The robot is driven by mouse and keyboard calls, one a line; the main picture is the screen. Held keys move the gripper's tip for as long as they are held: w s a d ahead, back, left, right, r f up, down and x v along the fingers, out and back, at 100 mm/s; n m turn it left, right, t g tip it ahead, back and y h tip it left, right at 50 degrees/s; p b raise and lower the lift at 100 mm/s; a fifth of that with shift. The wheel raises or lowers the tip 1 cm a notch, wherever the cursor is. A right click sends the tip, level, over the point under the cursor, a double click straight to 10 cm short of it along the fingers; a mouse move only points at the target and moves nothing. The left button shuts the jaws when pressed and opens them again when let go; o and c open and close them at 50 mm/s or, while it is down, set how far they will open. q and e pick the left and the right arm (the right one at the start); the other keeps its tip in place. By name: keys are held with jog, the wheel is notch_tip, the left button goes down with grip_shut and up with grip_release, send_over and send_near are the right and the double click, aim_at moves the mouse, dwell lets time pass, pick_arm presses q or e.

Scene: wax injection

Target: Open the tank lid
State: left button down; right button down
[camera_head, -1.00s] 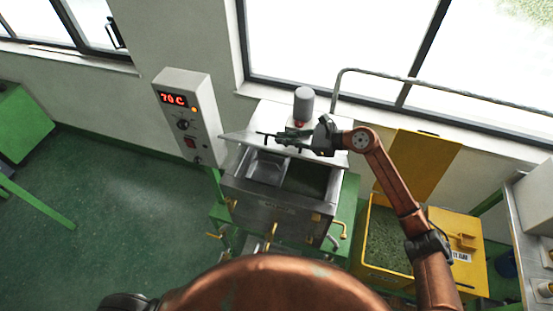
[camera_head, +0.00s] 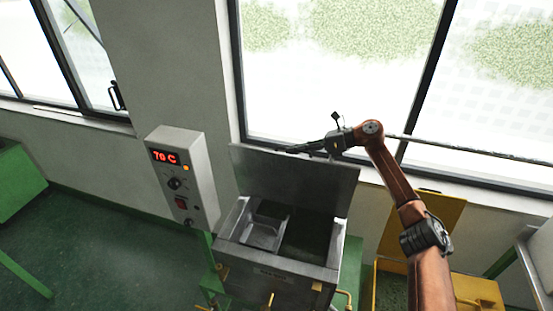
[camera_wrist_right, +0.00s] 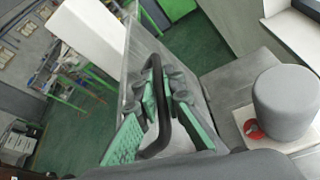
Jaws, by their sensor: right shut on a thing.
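The tank (camera_head: 275,265) is a grey metal box below the window, with its top open and an inner compartment and dark contents showing. Its flat grey lid (camera_head: 295,182) stands roughly upright along the tank's back edge. My right gripper (camera_head: 292,149) is at the lid's top edge. In the right wrist view, my right gripper (camera_wrist_right: 163,108) has its green-padded fingers shut on the black lid handle (camera_wrist_right: 158,147), a bar curved out from the lid. My left gripper is not in view.
A control box (camera_head: 182,180) reading 70 C stands left of the tank. A yellow bin with a raised lid (camera_head: 427,222) is at the right. The window (camera_head: 330,75) is close behind the lid. A grey cylinder (camera_wrist_right: 285,100) shows in the right wrist view.

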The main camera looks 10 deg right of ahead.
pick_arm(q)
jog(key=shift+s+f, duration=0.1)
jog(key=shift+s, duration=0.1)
pick_arm(e)
jog(key=shift+w+d+f, duration=0.1)
jog(key=shift+w+d, duration=0.1)
jog(key=shift+w, duration=0.05)
jog(key=c, duration=2)
grip_release()
jog(key=shift+c, duration=0.2)
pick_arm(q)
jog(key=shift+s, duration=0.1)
pick_arm(e)
jog(key=shift+a, duration=0.1)
jog(key=v, duration=1.2)
